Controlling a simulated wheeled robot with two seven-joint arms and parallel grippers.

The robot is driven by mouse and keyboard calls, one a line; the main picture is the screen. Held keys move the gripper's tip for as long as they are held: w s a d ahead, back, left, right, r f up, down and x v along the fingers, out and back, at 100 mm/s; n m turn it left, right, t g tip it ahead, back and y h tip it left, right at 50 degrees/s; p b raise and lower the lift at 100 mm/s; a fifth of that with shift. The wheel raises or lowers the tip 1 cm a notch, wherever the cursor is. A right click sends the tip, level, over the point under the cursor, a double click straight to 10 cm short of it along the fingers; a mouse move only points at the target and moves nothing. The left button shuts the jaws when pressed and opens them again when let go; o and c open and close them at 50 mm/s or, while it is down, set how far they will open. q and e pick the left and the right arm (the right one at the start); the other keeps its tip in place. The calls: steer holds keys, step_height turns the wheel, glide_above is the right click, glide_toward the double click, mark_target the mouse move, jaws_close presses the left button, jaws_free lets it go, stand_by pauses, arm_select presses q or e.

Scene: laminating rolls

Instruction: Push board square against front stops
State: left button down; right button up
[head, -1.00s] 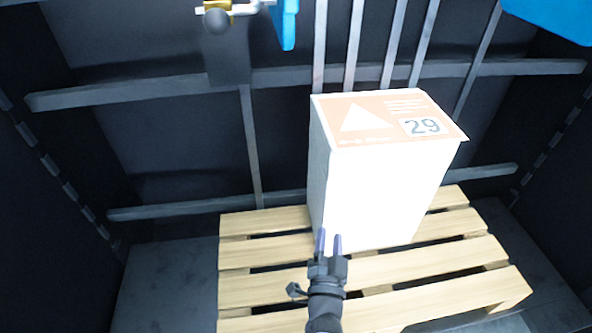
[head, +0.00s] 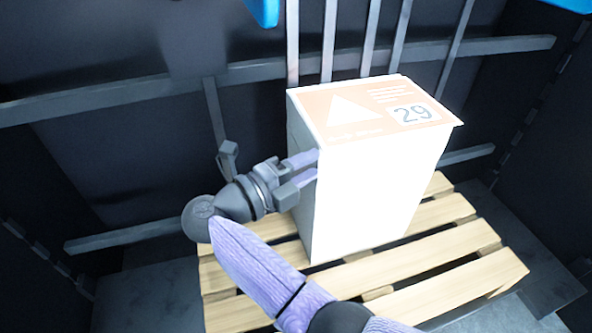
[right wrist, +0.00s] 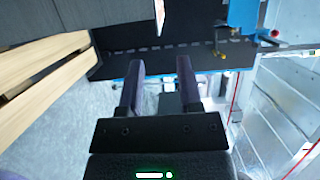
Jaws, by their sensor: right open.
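A tall white block (head: 375,190) with an orange top marked 29 stands upright on a wooden pallet (head: 440,255) in the head view; it is the only board-like thing I see. My right gripper (head: 308,168) is at its left side, fingers pointing right toward its upper left edge. I cannot tell whether they touch it. In the right wrist view the right gripper (right wrist: 160,75) is open, with nothing held between its fingers. My left gripper is not in view. I cannot pick out any front stops for certain.
Vertical metal bars (head: 330,40) and a horizontal rail (head: 100,95) stand behind the block on the dark wall. Bare pallet slats lie in front of and right of the block. The wrist view shows the pallet (right wrist: 40,75) at left and blue framing.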

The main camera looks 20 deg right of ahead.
mark_target(346, 148)
steer(key=b+x, duration=0.2)
steer(key=x, duration=0.6)
steer(key=shift+w+d, duration=0.1)
steer(key=shift+w, duration=0.05)
jaws_close()
stand_by(1.1)
